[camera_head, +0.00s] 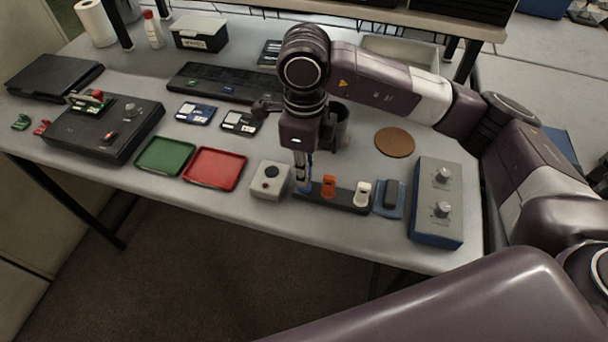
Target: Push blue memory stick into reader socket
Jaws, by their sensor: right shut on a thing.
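My right gripper (302,180) points down over the left end of a dark holder strip (334,200) near the table's front edge. It is shut on the blue memory stick (306,187); only a little blue shows at the fingertips, and the fingers hide the rest. I cannot tell whether the stick still sits in the strip or is just clear of it. An orange stick (328,186) and a white stick (363,192) stand upright in the strip to its right. I cannot pick out the reader socket for certain. My left gripper is not in view.
A grey box with a black button (270,180) stands close left of the gripper. Red (215,168) and green (166,156) trays lie further left. A blue-grey knob box (436,203) is at right. A brown round mat (394,142) lies behind on clear table.

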